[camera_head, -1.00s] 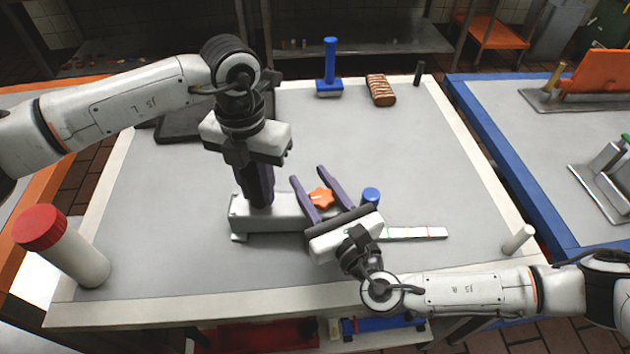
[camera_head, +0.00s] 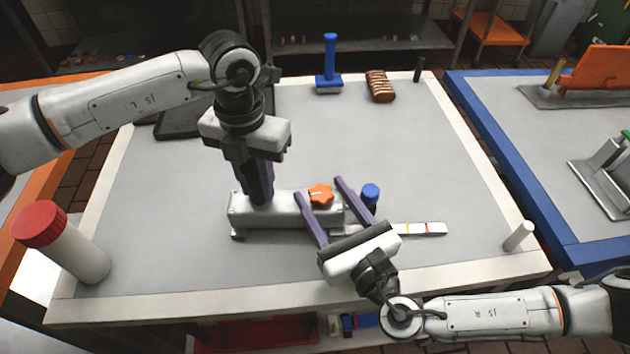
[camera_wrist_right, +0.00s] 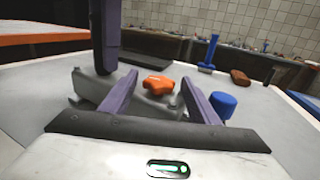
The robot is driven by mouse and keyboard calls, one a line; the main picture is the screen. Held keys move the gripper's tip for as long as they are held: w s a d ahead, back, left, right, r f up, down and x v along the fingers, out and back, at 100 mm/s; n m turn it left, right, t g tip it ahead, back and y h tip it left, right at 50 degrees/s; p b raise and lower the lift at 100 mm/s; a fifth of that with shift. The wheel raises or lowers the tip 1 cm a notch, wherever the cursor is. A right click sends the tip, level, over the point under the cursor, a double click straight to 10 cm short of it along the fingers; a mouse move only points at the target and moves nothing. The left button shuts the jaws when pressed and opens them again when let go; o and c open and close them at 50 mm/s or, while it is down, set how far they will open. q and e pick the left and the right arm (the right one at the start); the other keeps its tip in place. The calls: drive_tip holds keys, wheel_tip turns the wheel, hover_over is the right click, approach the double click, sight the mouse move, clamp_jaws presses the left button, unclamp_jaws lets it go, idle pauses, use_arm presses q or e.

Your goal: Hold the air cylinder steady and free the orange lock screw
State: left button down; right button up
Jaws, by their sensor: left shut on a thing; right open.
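The air cylinder (camera_head: 280,214) is a light grey bar lying on the table, left of centre. My left gripper (camera_head: 259,200) points down and is shut on the cylinder near its left end. The orange lock screw (camera_head: 320,194) is a star-shaped knob on top of the cylinder, toward its right end. My right gripper (camera_head: 318,186) is open, its purple fingers on either side of the knob. The right wrist view also shows the orange lock screw (camera_wrist_right: 158,84), just beyond and between the spread fingers, with a gap to each.
A blue-capped piece (camera_head: 370,193) stands close to the right finger. A striped flat scale (camera_head: 422,229) extends to the right. A red-capped bottle (camera_head: 75,245) is at the left.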

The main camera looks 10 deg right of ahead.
sight(328, 203)
drive_tip(key=v, duration=0.7)
drive_tip(key=shift+s+d, duration=0.1)
drive_tip(key=shift+r, duration=0.15)
